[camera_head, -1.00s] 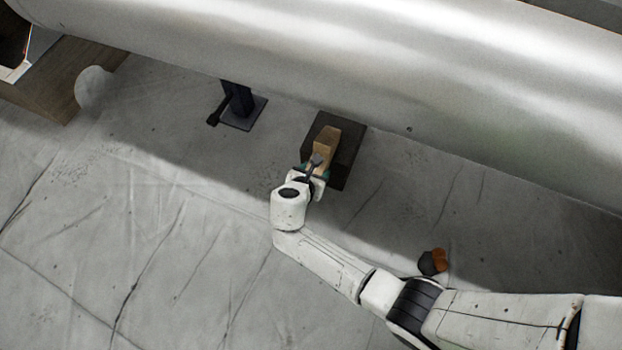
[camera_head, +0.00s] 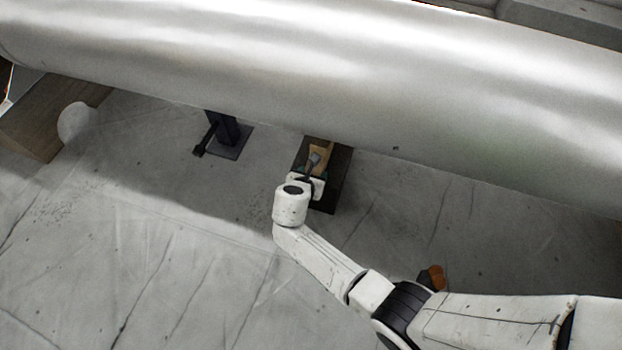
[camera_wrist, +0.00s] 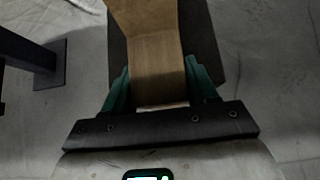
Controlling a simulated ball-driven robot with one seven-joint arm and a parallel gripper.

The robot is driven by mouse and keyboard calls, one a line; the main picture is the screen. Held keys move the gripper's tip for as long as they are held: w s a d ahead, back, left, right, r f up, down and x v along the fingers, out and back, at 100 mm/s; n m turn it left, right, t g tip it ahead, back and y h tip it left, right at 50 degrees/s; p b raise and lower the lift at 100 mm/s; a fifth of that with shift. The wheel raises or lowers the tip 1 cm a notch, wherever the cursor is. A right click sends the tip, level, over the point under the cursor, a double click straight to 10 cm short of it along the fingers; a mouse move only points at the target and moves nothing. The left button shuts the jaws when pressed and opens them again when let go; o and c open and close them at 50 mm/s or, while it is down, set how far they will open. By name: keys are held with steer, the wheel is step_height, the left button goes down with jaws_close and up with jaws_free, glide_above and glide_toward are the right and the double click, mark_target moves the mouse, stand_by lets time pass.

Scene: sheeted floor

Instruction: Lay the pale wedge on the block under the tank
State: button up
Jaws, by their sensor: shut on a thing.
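The pale wedge (camera_head: 321,153) is a tan wooden piece; in the wrist view the wedge (camera_wrist: 157,62) lies between the green fingers. My gripper (camera_head: 312,171) is shut on the near end of it, and my gripper also shows in the wrist view (camera_wrist: 160,88). The dark block (camera_head: 331,192) lies on the floor beneath the wedge, partly under the tank's edge; it shows beside the wedge in the wrist view (camera_wrist: 203,45). I cannot tell whether the wedge touches the block. The large silver tank (camera_head: 330,75) hides the far end of both.
A dark jack-like stand (camera_head: 225,137) is on the floor left of the block, under the tank. A wooden block (camera_head: 40,118) and a pale round thing (camera_head: 75,122) are at the far left. An orange and black object (camera_head: 434,277) lies beside my arm. Floor in front is clear.

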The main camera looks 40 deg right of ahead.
steer(key=o, duration=1.2)
steer(key=shift+p+v, duration=3.3)
steer(key=shift+v, duration=2.05)
